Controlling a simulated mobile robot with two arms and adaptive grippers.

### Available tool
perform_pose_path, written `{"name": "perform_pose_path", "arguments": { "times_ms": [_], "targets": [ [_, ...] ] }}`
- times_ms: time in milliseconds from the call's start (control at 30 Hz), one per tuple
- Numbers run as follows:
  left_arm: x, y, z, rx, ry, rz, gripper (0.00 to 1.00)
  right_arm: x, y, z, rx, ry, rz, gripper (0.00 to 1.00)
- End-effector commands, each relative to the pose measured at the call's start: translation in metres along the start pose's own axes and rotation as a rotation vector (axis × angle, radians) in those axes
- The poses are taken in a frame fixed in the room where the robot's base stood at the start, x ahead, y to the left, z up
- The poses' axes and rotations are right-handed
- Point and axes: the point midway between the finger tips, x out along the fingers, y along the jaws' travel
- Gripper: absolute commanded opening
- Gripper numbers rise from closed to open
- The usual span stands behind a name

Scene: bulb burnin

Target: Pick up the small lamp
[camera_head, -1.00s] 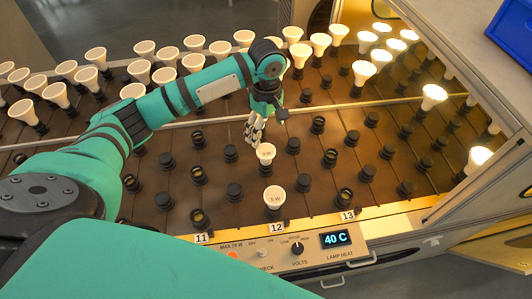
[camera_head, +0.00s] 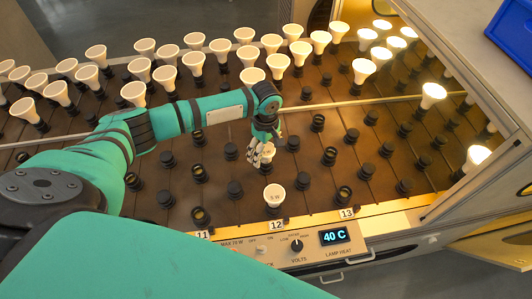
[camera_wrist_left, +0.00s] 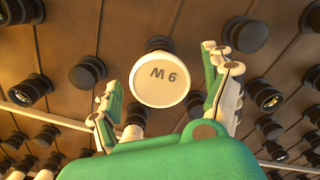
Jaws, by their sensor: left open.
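A white lamp with a round face stands in a black socket on the brown rack; it shows in the head view (camera_head: 268,149), partly covered by my gripper. In the left wrist view this lamp (camera_wrist_left: 159,82) has an upside-down marking that seems to read 9 W. A second white lamp (camera_head: 274,195), marked 5 W as far as I can read, stands nearer the front edge. My left gripper (camera_head: 260,157) is open at the first lamp. In the wrist view its fingers lie either side of that lamp, apart from it. My right gripper is not in view.
Many black sockets, mostly empty, surround the lamp, such as one (camera_head: 235,188) to its left. Rows of white lamps (camera_head: 165,76) stand behind, several lit ones (camera_head: 433,93) at the right. A control panel (camera_head: 290,248) showing 40 C runs along the front.

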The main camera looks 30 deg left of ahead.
Motion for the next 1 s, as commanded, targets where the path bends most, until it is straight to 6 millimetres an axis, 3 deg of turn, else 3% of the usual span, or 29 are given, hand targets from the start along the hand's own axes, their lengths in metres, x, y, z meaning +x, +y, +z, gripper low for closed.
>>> {"name": "perform_pose_path", "arguments": {
  "times_ms": [100,567,833,1000],
  "targets": [
    [0.000,0.000,0.000,0.000,0.000,0.000,0.81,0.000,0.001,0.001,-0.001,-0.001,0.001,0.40],
    [-0.001,0.000,0.000,0.000,0.000,0.000,0.22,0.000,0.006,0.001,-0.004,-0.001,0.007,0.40],
    [-0.005,0.001,0.000,0.000,0.000,0.001,0.22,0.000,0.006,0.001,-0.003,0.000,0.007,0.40],
    [-0.031,0.001,-0.001,0.000,0.001,0.004,0.22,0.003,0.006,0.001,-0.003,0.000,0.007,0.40]
  ]
}}
